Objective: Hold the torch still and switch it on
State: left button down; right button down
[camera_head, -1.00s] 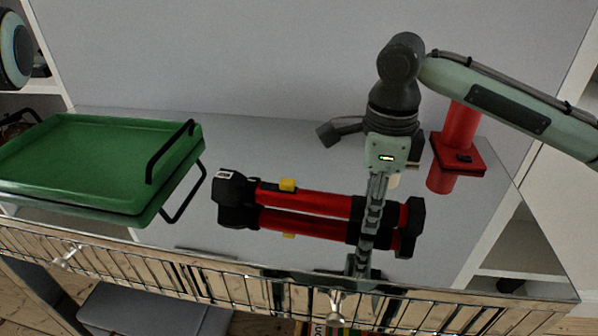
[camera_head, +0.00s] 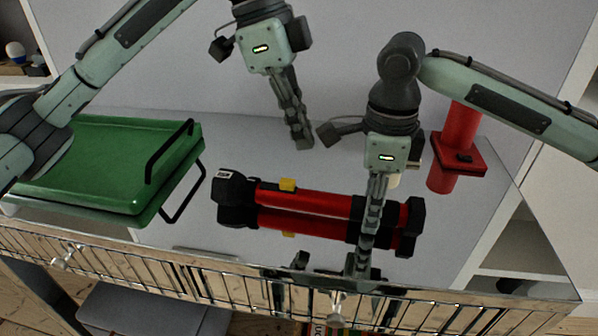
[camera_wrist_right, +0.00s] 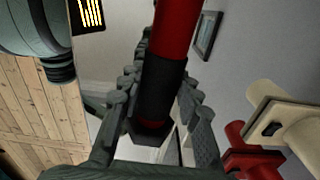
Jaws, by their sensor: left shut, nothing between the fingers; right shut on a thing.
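The torch (camera_head: 320,203) is red with a black head at the left, a yellow switch (camera_head: 287,184) on its upper side and a black band and end cap at the right. It lies sideways over a mirror-like top that reflects it. My right gripper (camera_head: 366,250) is shut on the black band near the tail end; the right wrist view shows the dark band (camera_wrist_right: 160,90) between its fingers. I cannot tell whether the torch touches the top. My left gripper (camera_head: 302,142) is shut and empty, pointing down behind the torch, apart from the yellow switch.
A green tray (camera_head: 120,200) with black handles stands at the left. A red upright object with a square collar (camera_head: 458,155) stands at the right behind my right arm; a cream object (camera_wrist_right: 290,118) is partly hidden beside it. The mirror-like top (camera_head: 430,265) has a front edge.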

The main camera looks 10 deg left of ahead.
aim_at(306, 192)
pick_arm(q)
jog(key=shift+s+d+r, duration=0.15)
jog(key=shift+s+r, duration=0.05)
jog(key=shift+r, duration=0.3)
jog(key=shift+s+d+r, duration=0.1)
jog(key=shift+s+r, duration=0.1)
jog(key=shift+r, duration=0.3)
jog(key=x, duration=0.9)
jog(key=shift+d+f, duration=0.15)
jog(key=a, duration=0.3)
jog(key=shift+w+f, duration=0.15)
jog(key=shift+f, duration=0.1)
jog(key=shift+a, duration=0.4)
